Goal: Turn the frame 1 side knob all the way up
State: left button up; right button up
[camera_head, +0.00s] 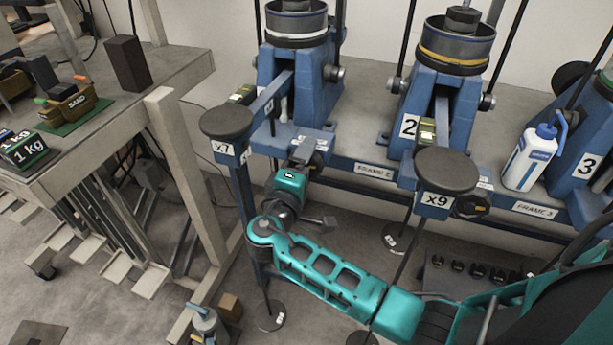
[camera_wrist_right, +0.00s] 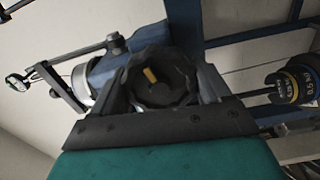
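Frame 1 is the left blue lever frame (camera_head: 312,95), with a round dark pad marked x7 (camera_head: 226,122). My right gripper (camera_head: 308,150) is at its front, right of the pad, and hides its side knob in the head view. In the right wrist view the dark, lobed side knob (camera_wrist_right: 172,88) with a yellow mark sits between the two fingers of my right gripper (camera_wrist_right: 163,85). The fingers flank it on both sides with no clear gap, so they look shut on it. The yellow mark tilts a little left of upright in that picture. My left gripper is not in view.
Frame 2 (camera_head: 441,100) stands to the right with its x9 pad (camera_head: 446,172) and own knob (camera_head: 472,206). A white bottle (camera_head: 529,158) stands by frame 3 (camera_head: 578,165). A side table (camera_head: 110,115) with weights is at left. Black weights (camera_wrist_right: 292,85) show in the right wrist view.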

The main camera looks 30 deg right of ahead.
jog(key=shift+o, duration=0.8)
jog(key=shift+s+r, duration=0.15)
jog(key=shift+r, duration=0.1)
jog(key=shift+o, duration=0.9)
jog(key=shift+f, duration=0.2)
jog(key=shift+p+v, duration=0.4)
jog(key=shift+v, duration=2.6)
jog(key=s+a+f+g+y, duration=0.1)
jog(key=s+f+y, duration=0.35)
jog(key=f, duration=0.35)
jog(key=s+a+f+g+y, duration=0.1)
jog(key=s+f+y, duration=0.2)
jog(key=f+y, duration=0.35)
jog(key=s+m+y, duration=0.4)
jog(key=s, duration=0.4)
jog(key=shift+a+f+m+t+p, duration=0.2)
jog(key=shift+a+m+t+p, duration=0.1)
jog(key=shift+a+m+t, duration=0.1)
